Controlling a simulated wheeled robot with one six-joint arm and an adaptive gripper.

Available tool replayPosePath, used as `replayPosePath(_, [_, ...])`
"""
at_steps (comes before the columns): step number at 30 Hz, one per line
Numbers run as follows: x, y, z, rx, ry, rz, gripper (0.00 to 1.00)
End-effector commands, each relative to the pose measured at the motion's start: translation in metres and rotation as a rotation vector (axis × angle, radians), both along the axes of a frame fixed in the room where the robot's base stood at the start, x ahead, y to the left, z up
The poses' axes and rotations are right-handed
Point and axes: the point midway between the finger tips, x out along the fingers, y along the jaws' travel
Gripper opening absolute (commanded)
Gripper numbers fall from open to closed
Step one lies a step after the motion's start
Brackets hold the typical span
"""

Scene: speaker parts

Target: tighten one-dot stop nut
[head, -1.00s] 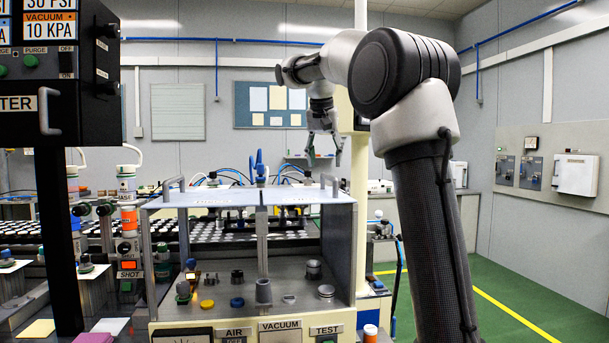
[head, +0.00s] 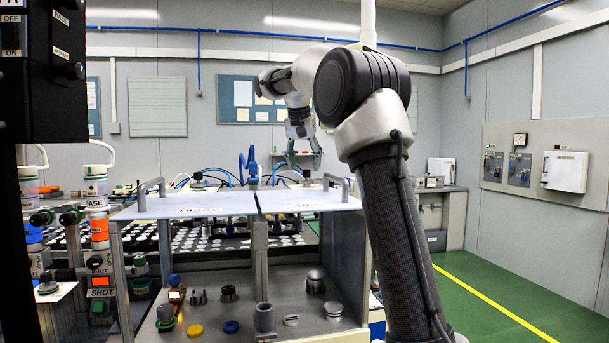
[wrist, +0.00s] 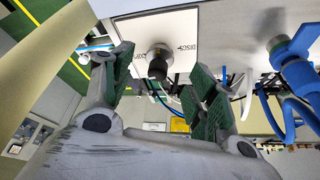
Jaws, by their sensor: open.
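My gripper (head: 304,155) hangs open and pointing down behind the right lid of the bench cabinet. In the wrist view its two green-padded fingers (wrist: 160,75) are spread, with nothing between the pads. A grey round fitting with a dark, knob-like end (wrist: 158,66) shows beyond the fingertips, in line with the gap and apart from both fingers. It stands against a pale lettered panel (wrist: 180,22). I cannot make out dots on it, so I cannot tell whether it is the one-dot stop nut.
The cabinet's lids (head: 205,205) carry raised handles. Loose parts, including a blue cap (head: 231,327), lie inside. Green floor (head: 500,275) is clear at right.

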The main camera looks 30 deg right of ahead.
Motion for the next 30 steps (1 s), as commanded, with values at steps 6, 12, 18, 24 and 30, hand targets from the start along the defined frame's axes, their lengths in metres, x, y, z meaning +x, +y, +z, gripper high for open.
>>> replayPosePath(6, [0.009,-0.009,-0.032,0.000,0.003,-0.001,0.58])
replayPosePath(12, [0.012,-0.012,-0.042,0.000,0.000,0.000,0.58])
replayPosePath(18, [0.013,-0.012,-0.042,0.000,0.000,0.000,0.58])
replayPosePath(24, [0.013,-0.012,-0.042,0.000,0.000,0.000,0.24])
replayPosePath(30, [0.013,-0.012,-0.042,0.000,0.000,-0.001,0.12])
